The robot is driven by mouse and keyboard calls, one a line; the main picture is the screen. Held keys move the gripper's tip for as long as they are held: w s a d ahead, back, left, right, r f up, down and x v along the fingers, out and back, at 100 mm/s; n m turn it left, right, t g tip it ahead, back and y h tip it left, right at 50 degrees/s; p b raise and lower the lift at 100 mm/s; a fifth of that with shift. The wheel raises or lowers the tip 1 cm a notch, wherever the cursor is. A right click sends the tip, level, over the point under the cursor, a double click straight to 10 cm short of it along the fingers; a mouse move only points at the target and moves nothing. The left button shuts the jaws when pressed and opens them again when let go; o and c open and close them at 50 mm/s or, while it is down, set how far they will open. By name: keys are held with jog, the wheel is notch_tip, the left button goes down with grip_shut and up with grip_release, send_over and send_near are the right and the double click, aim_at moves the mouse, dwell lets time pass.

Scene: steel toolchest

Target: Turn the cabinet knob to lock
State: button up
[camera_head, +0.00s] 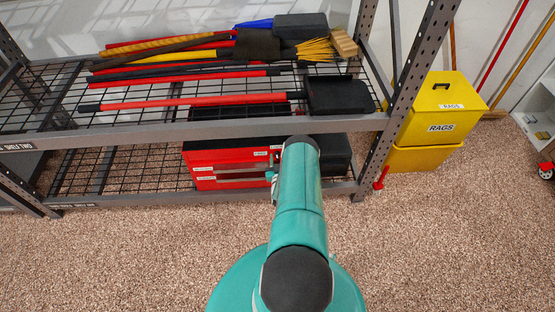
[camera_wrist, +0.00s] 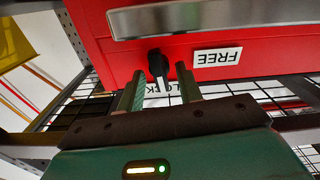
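The red steel cabinet (camera_head: 218,166) sits on the lower shelf in the head view, partly hidden by my arm. Its red front (camera_wrist: 250,52) fills the upper wrist view. A small black knob (camera_wrist: 157,64) with a white pointer stands out from that front. The pointer points down in the picture, towards a partly hidden label reading LOCK (camera_wrist: 176,89). An upside-down FREE label (camera_wrist: 217,56) is to the knob's right. My gripper (camera_wrist: 160,72) is open, with one green finger on each side of the knob in the picture. I cannot tell whether either finger touches it.
The upper wire shelf (camera_head: 170,126) holds long-handled tools just above the cabinet. A perforated steel post (camera_head: 405,95) stands to the right, with yellow RAGS bins (camera_head: 432,125) beyond it. A metal drawer handle (camera_wrist: 190,17) crosses the cabinet front. The speckled floor in front is clear.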

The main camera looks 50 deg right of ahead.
jog(key=c, duration=0.7)
jog(key=shift+m, duration=0.8)
jog(key=shift+c, duration=0.2)
jog(key=o, duration=0.7)
jog(key=shift+o, duration=0.2)
jog(key=v, duration=1.3)
jog(key=shift+s+a, duration=0.25)
jog(key=shift+s, duration=0.1)
